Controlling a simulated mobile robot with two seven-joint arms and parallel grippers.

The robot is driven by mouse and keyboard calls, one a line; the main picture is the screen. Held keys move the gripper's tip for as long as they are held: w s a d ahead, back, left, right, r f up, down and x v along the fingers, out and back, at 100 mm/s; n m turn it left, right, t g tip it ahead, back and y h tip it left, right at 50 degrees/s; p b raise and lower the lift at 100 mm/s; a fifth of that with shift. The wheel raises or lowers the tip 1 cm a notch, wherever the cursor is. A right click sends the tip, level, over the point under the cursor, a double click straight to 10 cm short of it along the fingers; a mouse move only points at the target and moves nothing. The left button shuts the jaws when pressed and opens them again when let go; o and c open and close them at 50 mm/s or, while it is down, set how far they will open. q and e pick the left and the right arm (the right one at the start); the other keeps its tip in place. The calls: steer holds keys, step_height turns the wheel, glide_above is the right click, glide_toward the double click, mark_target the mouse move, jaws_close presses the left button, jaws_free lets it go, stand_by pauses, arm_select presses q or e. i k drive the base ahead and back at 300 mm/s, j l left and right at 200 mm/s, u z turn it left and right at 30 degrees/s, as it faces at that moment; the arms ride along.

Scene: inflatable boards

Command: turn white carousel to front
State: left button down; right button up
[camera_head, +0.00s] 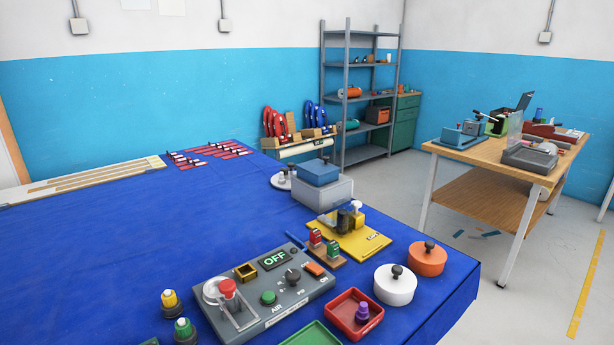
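A white round drum with a black knob on top (395,285) sits on the blue-covered table (130,250) near its right front edge. It matches the white carousel best by colour and shape. A similar orange drum with a dark knob (427,259) stands just behind it to the right. Which way the white drum faces cannot be told. A low white disc with small items (280,182) also sits farther back, partly hidden by a grey and blue box (320,182). Neither gripper shows in the head view.
A red tray with a purple-knobbed piece (345,322) lies left of the white drum. A grey control box reading OFF (270,325), a yellow board (372,243) and a green tray (314,337) are near. The table's left middle is clear. A wooden workbench (450,152) stands right.

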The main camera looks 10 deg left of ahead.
mark_target(274, 179)
steer(key=k+j, duration=0.15)
steer(key=j, duration=0.15)
steer(key=k+j, duration=0.1)
steer(key=j, duration=0.2)
steer(key=k+j, duration=0.15)
steer(key=j, duration=0.15)
steer(key=l+z, duration=0.2)
steer(key=i+l+z, duration=0.2)
steer(key=l, duration=0.25)
steer(key=i+l+z, duration=0.35)
steer(key=i+l, duration=0.2)
steer(key=l, duration=0.15)
steer(key=i+l+z, duration=0.4)
steer(key=i+l, duration=0.1)
steer(key=i, duration=0.45)
steer(key=i+l, duration=0.15)
steer(key=i, duration=0.4)
steer(key=i+l, duration=0.1)
steer(key=i, duration=0.45)
steer(key=i+j+u, duration=0.1)
steer(key=i+u, duration=0.85)
steer(key=u, duration=0.2)
steer(key=i+l+u, duration=0.2)
steer(key=i+u, duration=0.2)
steer(key=k, duration=0.05)
